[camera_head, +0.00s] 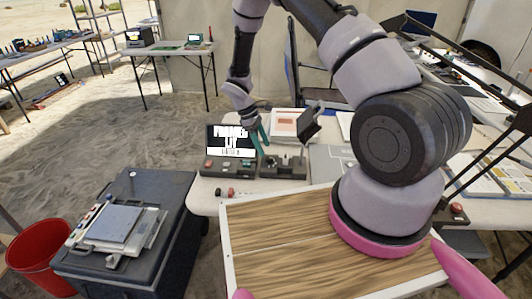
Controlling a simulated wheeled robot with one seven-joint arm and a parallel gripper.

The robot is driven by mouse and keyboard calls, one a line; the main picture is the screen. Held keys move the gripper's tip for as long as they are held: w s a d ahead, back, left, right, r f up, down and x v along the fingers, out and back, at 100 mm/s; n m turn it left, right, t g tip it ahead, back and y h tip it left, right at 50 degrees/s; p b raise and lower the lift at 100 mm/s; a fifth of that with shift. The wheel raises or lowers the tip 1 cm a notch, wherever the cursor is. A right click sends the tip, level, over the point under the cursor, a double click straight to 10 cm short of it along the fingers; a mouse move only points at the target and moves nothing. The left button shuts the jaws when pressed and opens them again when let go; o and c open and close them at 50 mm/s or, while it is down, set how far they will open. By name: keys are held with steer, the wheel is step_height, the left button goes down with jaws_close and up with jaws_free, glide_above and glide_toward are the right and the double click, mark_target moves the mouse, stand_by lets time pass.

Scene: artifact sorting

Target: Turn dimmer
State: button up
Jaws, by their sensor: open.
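My gripper (260,138) has teal fingers and points down over the table, above the dark control boxes. It looks open, with nothing visible between its fingers. Just below and left of it is a dark control box (229,172) with a red button and small controls, in front of a black-and-white display (231,141). A second dark box (283,172) with small upright parts stands to its right, below the fingers. The dimmer is too small to pick out surely among these controls. I cannot tell whether a fingertip touches anything.
A tray with an orange-marked sheet (291,122) lies behind the boxes, and a dark upright screen (291,75) rises behind. A black cart (180,190) and red bin (40,255) stand left.

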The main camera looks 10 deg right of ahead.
steer(key=v, duration=0.6)
steer(key=shift+r, duration=0.25)
steer(key=shift+w+a, duration=0.1)
steer(key=shift+a, duration=0.05)
steer(key=s+d+r+m+t+y, duration=0.1)
steer(key=s+d+r+m, duration=0.15)
steer(key=r, duration=0.65)
steer(key=s+d+r+m+t+y, duration=0.1)
steer(key=s+r+m, duration=0.15)
steer(key=r, duration=0.75)
steer(key=s+d+r+m+t+y, duration=0.1)
steer(key=d+r+m+t, duration=0.15)
steer(key=r, duration=0.65)
steer(key=s+d+r+m+t+y, duration=0.1)
steer(key=s+r+m, duration=0.3)
steer(key=s, duration=0.5)
steer(key=s+d+r+m+t+y, duration=0.1)
steer(key=s+r+m+t, duration=0.3)
steer(key=s+r, duration=0.5)
steer(key=shift+s+d+y, duration=0.4)
steer(key=shift+s+d, duration=0.3)
steer(key=shift+d, duration=0.1)
